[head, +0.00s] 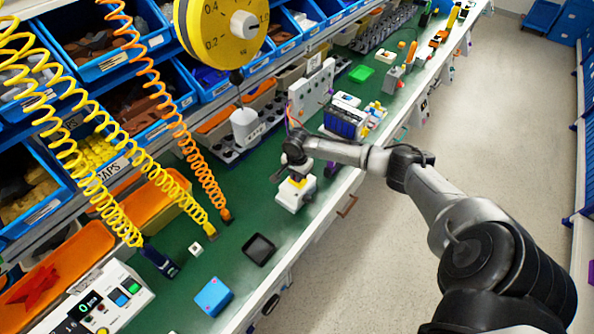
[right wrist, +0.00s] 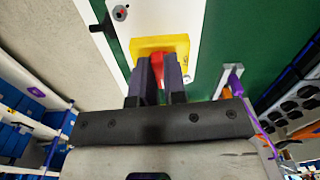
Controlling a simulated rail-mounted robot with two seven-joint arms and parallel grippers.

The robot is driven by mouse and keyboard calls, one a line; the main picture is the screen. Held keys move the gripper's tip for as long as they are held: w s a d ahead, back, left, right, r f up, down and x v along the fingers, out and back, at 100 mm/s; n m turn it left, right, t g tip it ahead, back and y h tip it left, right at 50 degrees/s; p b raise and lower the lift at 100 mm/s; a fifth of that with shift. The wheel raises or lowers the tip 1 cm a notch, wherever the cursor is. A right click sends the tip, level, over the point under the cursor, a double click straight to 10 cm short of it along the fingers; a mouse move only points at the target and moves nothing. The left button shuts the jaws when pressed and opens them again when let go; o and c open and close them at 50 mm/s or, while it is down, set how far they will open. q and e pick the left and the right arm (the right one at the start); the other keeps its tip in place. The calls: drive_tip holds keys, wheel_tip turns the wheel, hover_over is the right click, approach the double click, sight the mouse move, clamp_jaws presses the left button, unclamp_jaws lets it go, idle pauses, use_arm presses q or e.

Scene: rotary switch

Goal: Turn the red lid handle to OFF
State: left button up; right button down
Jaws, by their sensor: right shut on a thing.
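The rotary switch is a white box (head: 290,200) with a yellow plate, standing on the green bench near its front edge in the head view. In the right wrist view the yellow plate (right wrist: 178,42) is on the white housing (right wrist: 188,15), and the red handle (right wrist: 157,62) sticks out from it. My right gripper (right wrist: 159,80) is shut on the red handle, with one dark finger on each side. In the head view my right gripper (head: 290,175) is over the switch and hides the handle. The OFF marking cannot be read. My left gripper is not in view.
A black tray (head: 259,249), a blue box (head: 213,296) and a small white cube (head: 195,249) lie on the bench to the left. A white perforated panel (head: 312,88) stands behind the switch. Coiled hoses (head: 190,150) hang at left. Some green bench between is clear.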

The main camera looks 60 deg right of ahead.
drive_tip(key=n+p, duration=0.1)
drive_tip(key=p, duration=0.1)
drive_tip(key=n+p, duration=0.1)
drive_tip(key=p, duration=0.2)
drive_tip(key=shift+a+r+n, duration=0.1)
drive_tip(key=shift+r+n, duration=0.25)
drive_tip(key=shift+n, duration=0.05)
drive_tip(key=shift+f+n+p, duration=0.15)
drive_tip(key=shift+n+p, duration=0.55)
drive_tip(key=shift+n, duration=0.3)
drive_tip(key=n+p, duration=0.1)
drive_tip(key=n, duration=0.2)
drive_tip(key=shift+s+f+n, duration=0.1)
drive_tip(key=shift+s+n, duration=0.05)
drive_tip(key=shift+n, duration=0.15)
drive_tip(key=n+p, duration=0.1)
drive_tip(key=n, duration=0.1)
drive_tip(key=shift+n, duration=0.3)
drive_tip(key=n, duration=0.4)
drive_tip(key=shift+d, duration=0.25)
drive_tip(key=shift+n, duration=0.9)
drive_tip(key=c, duration=1.2)
unclamp_jaws()
drive_tip(key=shift+f, duration=0.1)
